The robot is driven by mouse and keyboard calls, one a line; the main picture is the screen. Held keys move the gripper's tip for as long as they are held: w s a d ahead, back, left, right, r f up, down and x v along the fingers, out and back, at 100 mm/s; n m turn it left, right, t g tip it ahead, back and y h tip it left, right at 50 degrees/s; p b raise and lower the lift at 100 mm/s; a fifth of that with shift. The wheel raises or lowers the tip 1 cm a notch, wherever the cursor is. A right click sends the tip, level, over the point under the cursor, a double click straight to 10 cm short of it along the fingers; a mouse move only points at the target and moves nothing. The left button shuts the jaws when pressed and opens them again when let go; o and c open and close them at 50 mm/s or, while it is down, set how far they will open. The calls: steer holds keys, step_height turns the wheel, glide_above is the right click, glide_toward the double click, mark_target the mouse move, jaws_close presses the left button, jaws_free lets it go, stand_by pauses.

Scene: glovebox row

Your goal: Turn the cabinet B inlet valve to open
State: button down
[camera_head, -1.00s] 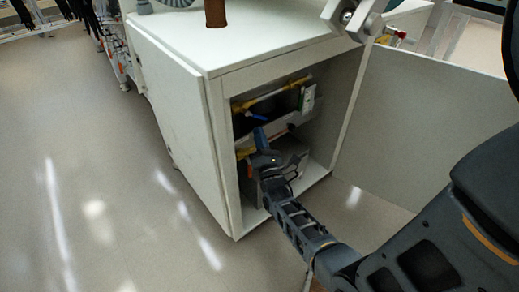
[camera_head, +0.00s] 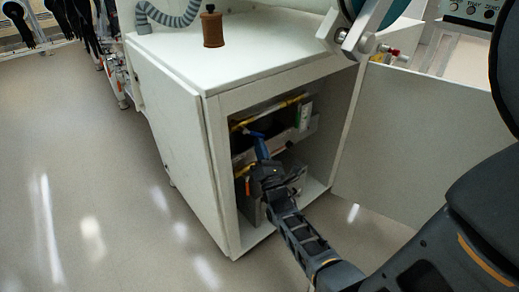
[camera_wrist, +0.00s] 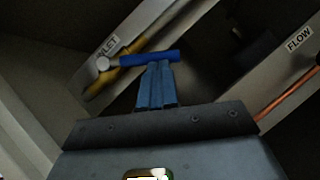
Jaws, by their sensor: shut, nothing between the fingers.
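The inlet valve's blue lever handle (camera_wrist: 150,58) lies nearly level in the wrist view, pointing right from a pale round hub (camera_wrist: 103,63) on a yellow pipe (camera_wrist: 128,46). A label (camera_wrist: 107,45) ending in "LET" sits beside it, partly hidden. My gripper (camera_wrist: 157,66) is shut and empty. Its blue fingertips are right against or just below the handle's right half; I cannot tell if they touch. In the head view the handle (camera_head: 256,134) shows inside the open cabinet (camera_head: 218,160), with my gripper (camera_head: 261,143) just under its right end.
The cabinet door (camera_head: 420,135) stands open at the right. A panel labelled "FLOW" (camera_wrist: 299,40) with an orange tube (camera_wrist: 290,94) is to the right in the wrist view. A brown bottle (camera_head: 212,28) and a grey hose (camera_head: 170,18) are on top. Floor at left is clear.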

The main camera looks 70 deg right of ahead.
steer(key=shift+s+d+r+n+t+y+b, duration=0.15)
steer(key=shift+d+n+t+y+b, duration=0.15)
steer(key=shift+n+t+b, duration=0.35)
steer(key=shift+s+d+r+n+t+y+b, duration=0.25)
steer(key=shift+r+n+t+y+b, duration=0.35)
steer(key=shift+n+b, duration=0.6)
steer(key=shift+s+d+r+n+t+y+b, duration=0.2)
steer(key=shift+d+r+n+t+y+b, duration=0.2)
steer(key=shift+n+t+y+b, duration=0.75)
steer(key=shift+s+d+r+n+t+y+b, duration=0.25)
steer(key=shift+r+n+t+b, duration=0.35)
steer(key=shift+n, duration=1.1)
steer(key=shift+d+g+h, duration=0.1)
steer(key=shift+g+h, duration=0.2)
steer(key=shift+f, duration=0.1)
